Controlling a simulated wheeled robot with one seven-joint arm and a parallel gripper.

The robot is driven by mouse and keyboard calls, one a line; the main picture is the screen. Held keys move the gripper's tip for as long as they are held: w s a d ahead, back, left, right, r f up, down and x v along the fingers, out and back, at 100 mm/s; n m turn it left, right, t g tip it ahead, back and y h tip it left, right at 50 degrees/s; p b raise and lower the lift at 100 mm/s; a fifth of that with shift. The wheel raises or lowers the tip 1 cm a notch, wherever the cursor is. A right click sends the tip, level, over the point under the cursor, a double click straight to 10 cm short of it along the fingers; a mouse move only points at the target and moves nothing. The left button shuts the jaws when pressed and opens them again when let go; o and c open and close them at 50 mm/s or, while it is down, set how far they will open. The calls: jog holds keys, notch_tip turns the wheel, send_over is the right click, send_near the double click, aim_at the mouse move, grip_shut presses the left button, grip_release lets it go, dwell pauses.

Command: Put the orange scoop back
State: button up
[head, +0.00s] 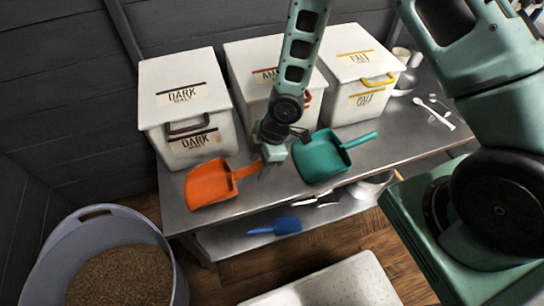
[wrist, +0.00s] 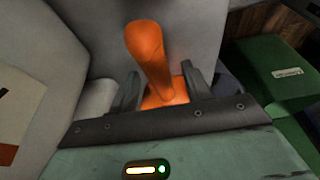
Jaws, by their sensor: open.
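The orange scoop (head: 208,187) lies on the metal bench in front of the dark malt bin (head: 182,100), its handle toward the right. My gripper (head: 266,163) is low over the bench at the handle's end. In the wrist view, the orange scoop's handle (wrist: 148,45) appears between the two fingers of my gripper (wrist: 162,88). The fingers are open with a gap on either side of the handle, so it is not gripped. The handle's far end is partly hidden by my gripper in the head view.
A teal scoop (head: 318,158) lies right beside my gripper. The amber bin (head: 250,62) and pale malt bin (head: 358,60) stand behind it. A blue scoop (head: 287,225) lies on the lower shelf. A grain tub (head: 60,240) is at lower left; a white container (head: 345,283) is in front.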

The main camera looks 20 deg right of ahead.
jog(key=d, duration=1.2)
jog(key=shift+s+d+r+p, duration=0.15)
jog(key=shift+s+r+p, duration=0.1)
jog(key=shift+r+p, duration=0.15)
